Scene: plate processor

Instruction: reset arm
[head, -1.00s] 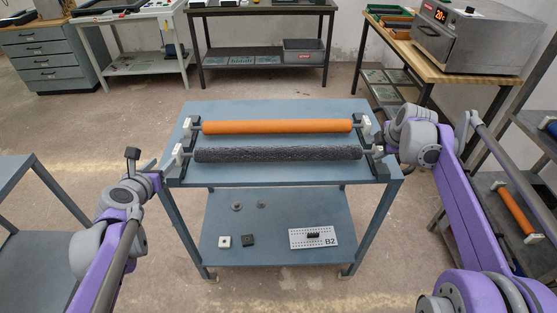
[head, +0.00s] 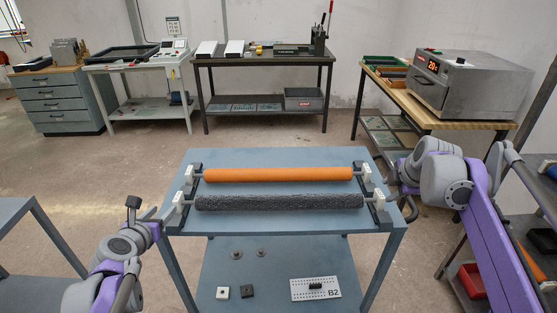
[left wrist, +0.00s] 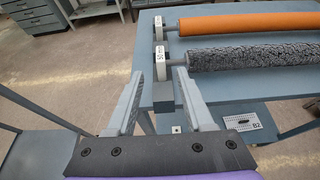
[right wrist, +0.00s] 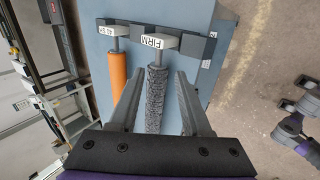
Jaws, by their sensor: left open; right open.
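My left gripper (left wrist: 155,88) is open and empty in the left wrist view, just off the left end of the dark textured roller. My right gripper (right wrist: 158,88) is open in the right wrist view, with its fingers to either side of the dark roller's image and no contact visible. The dark textured roller (head: 280,202) and the orange roller (head: 278,174) lie parallel across black end holders on the blue-grey cart (head: 270,156). In the head view, both arms reach the cart's left and right ends; the fingertips are small or hidden there.
An oven (head: 455,82) stands on a wooden bench at back right. A red bin (head: 472,280) sits on the right shelf. Floor behind the cart is open.

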